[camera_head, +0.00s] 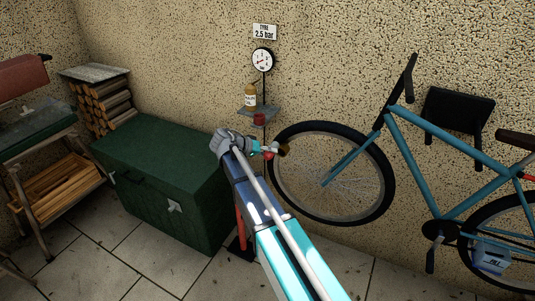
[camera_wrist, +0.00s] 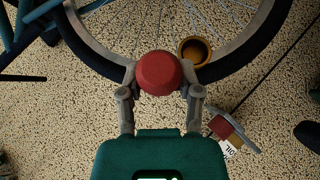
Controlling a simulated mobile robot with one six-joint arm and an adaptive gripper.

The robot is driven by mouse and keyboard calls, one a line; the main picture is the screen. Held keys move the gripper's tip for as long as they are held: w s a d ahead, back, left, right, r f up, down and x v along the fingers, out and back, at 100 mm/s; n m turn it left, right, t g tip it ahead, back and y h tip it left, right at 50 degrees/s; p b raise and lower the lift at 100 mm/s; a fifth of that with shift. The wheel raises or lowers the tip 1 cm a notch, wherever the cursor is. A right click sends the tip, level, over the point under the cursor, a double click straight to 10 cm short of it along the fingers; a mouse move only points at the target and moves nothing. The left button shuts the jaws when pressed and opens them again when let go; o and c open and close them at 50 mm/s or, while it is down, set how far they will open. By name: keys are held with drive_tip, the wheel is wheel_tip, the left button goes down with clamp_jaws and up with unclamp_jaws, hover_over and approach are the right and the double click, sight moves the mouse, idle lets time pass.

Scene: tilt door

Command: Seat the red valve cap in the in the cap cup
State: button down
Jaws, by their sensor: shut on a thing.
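My gripper (camera_wrist: 159,75) is shut on the red valve cap (camera_wrist: 158,72), a rounded red piece whose broad face shows between the two fingertips in the wrist view. In the head view my gripper (camera_head: 268,150) is in front of the wall, at the left edge of the bicycle's front wheel, and the cap is small there. An orange round cup (camera_wrist: 194,51) with a dark hollow, apparently the cap cup, shows just above and right of the cap in the wrist view. It also shows right of my gripper in the head view (camera_head: 284,149). The gap in depth is unclear.
The bicycle wheel (camera_head: 333,172) is close to my gripper on the right. Above it, a wall shelf (camera_head: 268,108) holds a bottle (camera_head: 250,97), with a red item (camera_head: 259,119) nearby. A gauge (camera_head: 263,60) hangs higher. A green chest (camera_head: 165,180) stands left.

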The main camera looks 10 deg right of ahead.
drive_tip(key=b, duration=0.6)
approach(285, 156)
drive_tip(key=s+f, duration=0.1)
drive_tip(key=f, duration=0.1)
drive_tip(key=s+d+f, duration=0.1)
drive_tip(key=s, duration=0.1)
drive_tip(key=shift+s+d+f, duration=0.1)
drive_tip(key=shift+d+f, duration=0.15)
drive_tip(key=shift+f, duration=0.15)
drive_tip(key=shift+p, duration=0.3)
drive_tip(key=shift+w+d, duration=0.15)
drive_tip(key=shift+w, duration=0.1)
drive_tip(key=shift+w+d, duration=0.75)
drive_tip(key=shift+w, duration=0.3)
drive_tip(key=shift+w+d, duration=0.8)
drive_tip(key=shift+w, duration=0.3)
drive_tip(key=shift+w+d, duration=0.15)
drive_tip(key=shift+c, duration=1)
unclamp_jaws()
drive_tip(key=shift+s+r, duration=0.2)
